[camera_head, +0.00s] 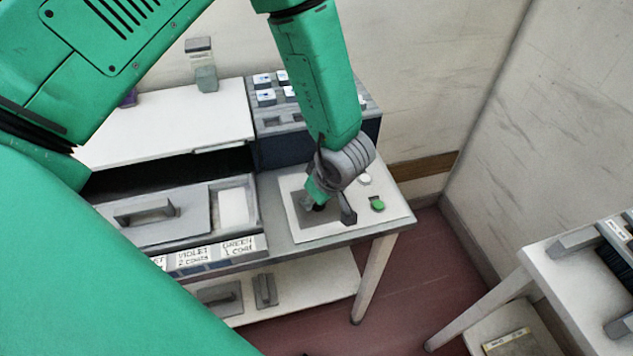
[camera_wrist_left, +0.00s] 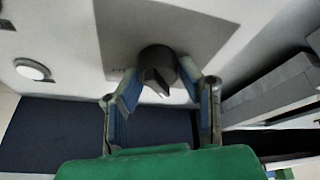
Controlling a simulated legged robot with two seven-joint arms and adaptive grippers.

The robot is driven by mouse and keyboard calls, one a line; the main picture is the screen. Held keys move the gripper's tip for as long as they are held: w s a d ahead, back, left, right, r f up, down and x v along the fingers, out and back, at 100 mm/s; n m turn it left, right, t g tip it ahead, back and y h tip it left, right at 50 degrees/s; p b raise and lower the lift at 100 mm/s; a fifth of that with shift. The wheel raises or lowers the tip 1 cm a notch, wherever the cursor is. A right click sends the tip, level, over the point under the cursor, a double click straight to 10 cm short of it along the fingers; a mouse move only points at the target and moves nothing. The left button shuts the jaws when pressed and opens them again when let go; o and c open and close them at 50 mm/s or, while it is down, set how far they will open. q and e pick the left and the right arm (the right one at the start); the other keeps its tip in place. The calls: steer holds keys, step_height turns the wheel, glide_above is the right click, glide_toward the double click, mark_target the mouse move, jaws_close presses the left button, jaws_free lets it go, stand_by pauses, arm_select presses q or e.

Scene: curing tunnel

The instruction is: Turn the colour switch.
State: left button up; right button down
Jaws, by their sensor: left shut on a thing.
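The colour switch is a dark round knob (camera_wrist_left: 157,62) with a pale pointer mark, set on a grey patch of the panel (camera_head: 302,227). In the head view only a dark bit of the knob (camera_head: 319,207) shows under my gripper. My left gripper (camera_wrist_left: 158,80) comes down from above, with one finger on each side of the knob, and is shut on it. It also shows in the head view (camera_head: 328,198), over the panel. The knob's setting is hard to read. My right gripper is in neither view.
A green button (camera_head: 377,203) and a white button (camera_head: 365,179) sit right of my gripper on the panel. A rack of labelled blocks (camera_head: 268,119) stands behind. A tray with a handled lid (camera_head: 150,222) lies left. Another table (camera_head: 568,268) stands at right.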

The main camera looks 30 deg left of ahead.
arm_select(q)
steer(key=shift+s+d+n+g+p, duration=0.1)
steer(key=shift+d+n+g+p, duration=0.15)
steer(key=shift+n+g+p, duration=0.65)
steer(key=shift+f+n+t, duration=0.1)
steer(key=shift+n+t, duration=0.2)
steer(key=shift+n, duration=0.2)
steer(key=o, duration=1.1)
steer(key=shift+o, duration=0.2)
steer(key=shift+d+r, duration=0.1)
steer(key=shift+r, duration=0.1)
steer(key=v, duration=1.1)
steer(key=shift+d+r, duration=0.2)
steer(key=shift+d, duration=0.2)
